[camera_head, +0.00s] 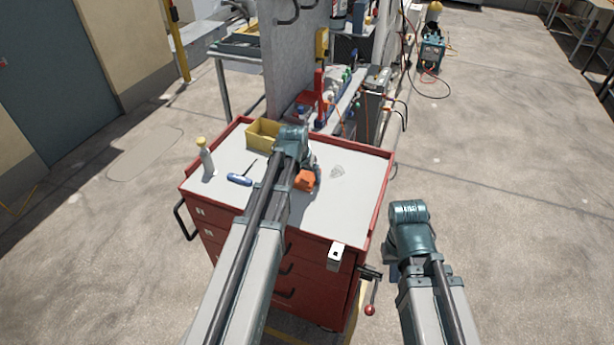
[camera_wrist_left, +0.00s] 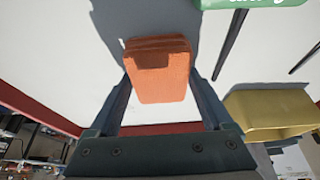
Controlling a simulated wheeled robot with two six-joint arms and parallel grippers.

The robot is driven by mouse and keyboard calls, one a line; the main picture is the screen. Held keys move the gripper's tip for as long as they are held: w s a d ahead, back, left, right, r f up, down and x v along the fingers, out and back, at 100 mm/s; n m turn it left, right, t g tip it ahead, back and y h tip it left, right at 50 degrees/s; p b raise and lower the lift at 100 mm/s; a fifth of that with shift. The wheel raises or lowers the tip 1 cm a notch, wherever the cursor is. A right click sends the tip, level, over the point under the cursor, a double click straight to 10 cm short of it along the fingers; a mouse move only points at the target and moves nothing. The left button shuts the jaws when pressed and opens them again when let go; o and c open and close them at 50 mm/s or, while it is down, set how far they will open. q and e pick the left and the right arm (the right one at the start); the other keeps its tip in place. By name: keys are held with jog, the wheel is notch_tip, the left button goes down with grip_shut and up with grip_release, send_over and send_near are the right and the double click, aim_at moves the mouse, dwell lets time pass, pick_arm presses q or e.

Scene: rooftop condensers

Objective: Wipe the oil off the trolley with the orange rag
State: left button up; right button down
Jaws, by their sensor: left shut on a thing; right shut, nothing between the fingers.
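The red trolley (camera_head: 372,180) has a pale grey top and stands in the middle of the head view. A faint greyish patch (camera_head: 337,171), which looks like the oil, lies on the top right of the rag. My left gripper (camera_head: 308,168) is over the middle of the top, shut on the orange rag (camera_head: 304,181). In the left wrist view the rag (camera_wrist_left: 160,72) is a folded block between the two fingers (camera_wrist_left: 160,100). Whether it touches the top is unclear. My right gripper (camera_head: 390,262) is off the trolley's right side, empty, its fingers mostly hidden.
A yellow bin (camera_head: 261,136), a blue-handled tool (camera_head: 239,180) and a yellow-capped bottle (camera_head: 207,160) stand or lie on the left part of the top. A lever with a red knob (camera_head: 370,309) shows by the front right corner. The right part of the top is clear.

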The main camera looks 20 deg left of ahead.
aim_at(320, 158)
pick_arm(q)
jog(key=shift+w+d, duration=0.1)
jog(key=shift+w, duration=1.7)
jog(key=shift+w+d, duration=0.1)
jog(key=shift+w, duration=1.7)
jog(key=shift+w, duration=0.1)
jog(key=shift+w, duration=1.9)
notch_tip(320, 158, up, 6)
jog(key=p, duration=0.6)
